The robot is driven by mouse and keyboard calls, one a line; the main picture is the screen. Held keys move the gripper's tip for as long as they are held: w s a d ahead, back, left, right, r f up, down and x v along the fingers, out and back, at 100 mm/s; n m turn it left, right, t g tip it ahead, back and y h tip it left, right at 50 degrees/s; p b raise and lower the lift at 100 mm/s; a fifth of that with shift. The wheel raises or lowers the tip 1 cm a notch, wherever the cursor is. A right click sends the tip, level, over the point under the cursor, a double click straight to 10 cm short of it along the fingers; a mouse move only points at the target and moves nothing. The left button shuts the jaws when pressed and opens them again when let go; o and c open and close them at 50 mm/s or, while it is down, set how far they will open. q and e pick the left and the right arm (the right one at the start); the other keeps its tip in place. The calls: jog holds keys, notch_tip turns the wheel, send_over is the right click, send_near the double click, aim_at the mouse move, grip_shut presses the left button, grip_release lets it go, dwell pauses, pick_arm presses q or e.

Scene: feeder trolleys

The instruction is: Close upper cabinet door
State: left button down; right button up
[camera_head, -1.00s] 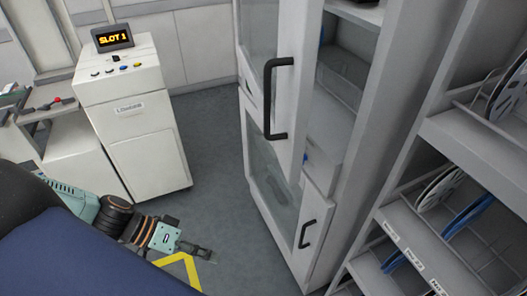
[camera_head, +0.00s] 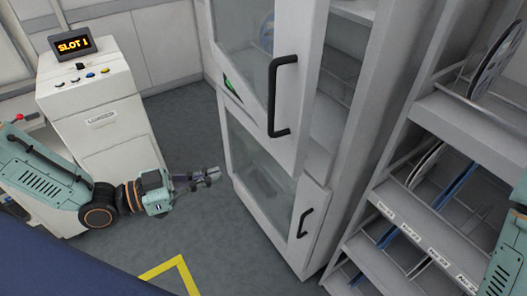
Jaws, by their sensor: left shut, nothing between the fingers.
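The upper cabinet door (camera_head: 297,60) is glazed with a pale frame and a black bar handle (camera_head: 282,96). It stands open, swung out from the tall grey cabinet (camera_head: 377,110), whose shelves show behind it. The lower door (camera_head: 262,180), also glazed, has a smaller black handle (camera_head: 304,222); it seems shut. My left gripper (camera_head: 212,174) is shut and empty, to the left of the cabinet, below the upper door and apart from both doors. My right gripper is not in view; only part of my right arm shows at the right edge.
A rack (camera_head: 440,215) with reels stands close at the right. Grey floor (camera_head: 215,240) with a yellow line is clear between them.

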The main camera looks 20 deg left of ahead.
pick_arm(q)
jog(key=r, duration=0.2)
jog(key=n+b, duration=0.1)
jog(key=b, duration=0.3)
send_near(286, 150)
jog(key=shift+w+f, duration=0.55)
jog(key=shift+w, duration=0.35)
jog(key=shift+h, duration=0.4)
jog(key=shift+w+d+r+b, duration=0.1)
jog(key=shift+w+d, duration=0.15)
jog(key=shift+d, duration=0.4)
jog(key=shift+w+d+b, duration=0.1)
jog(key=shift+w+d, duration=0.1)
jog(key=shift+d, duration=0.4)
jog(key=shift+w+d+r+b, duration=0.1)
jog(key=shift+w+d, duration=0.15)
jog(key=shift+d, duration=0.4)
jog(key=shift+w+d+f, duration=0.1)
jog(key=shift+w+d, duration=0.25)
jog(key=shift+w, duration=0.5)
jog(key=shift+s+d, duration=0.2)
jog(key=shift+d, duration=0.05)
